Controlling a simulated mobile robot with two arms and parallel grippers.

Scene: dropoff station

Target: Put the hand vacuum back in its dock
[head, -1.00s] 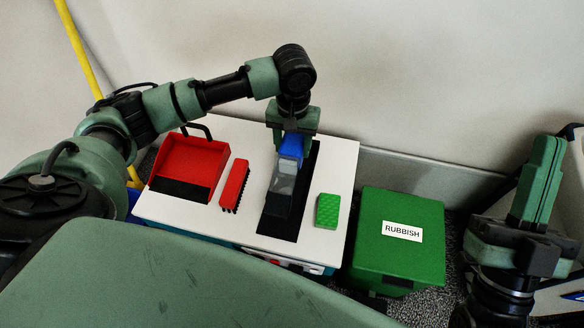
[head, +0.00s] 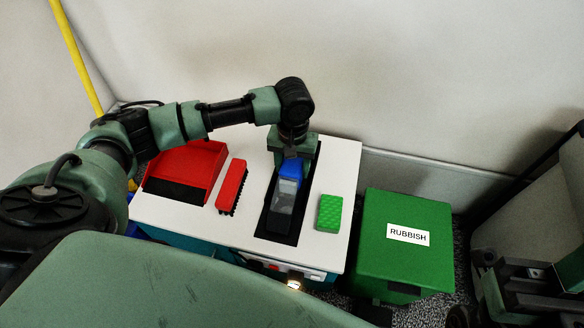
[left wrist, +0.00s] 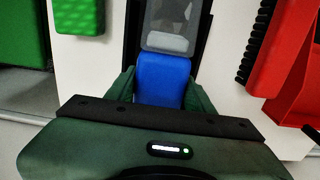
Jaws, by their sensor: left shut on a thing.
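The hand vacuum (head: 283,193), with a blue body and a clear grey nozzle, lies lengthwise in its dock, a long black recess (head: 316,178) in a white worktop. My left gripper (head: 291,154) is shut on its blue end at the far end of the recess. In the left wrist view, the gripper's green fingers (left wrist: 160,90) flank the blue body (left wrist: 162,78). The vacuum looks low in the recess; whether it is fully seated I cannot tell. A small lamp (head: 294,284) glows on the cabinet front. My right gripper (head: 510,280) shows partly at the lower right; its jaws are unclear.
On the worktop (head: 336,157), a red dustpan (head: 195,163) and a red brush (head: 231,186) lie left of the recess, and a green sponge (head: 330,212) lies right of it. A green rubbish bin (head: 395,262) stands to the right. A wall is behind.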

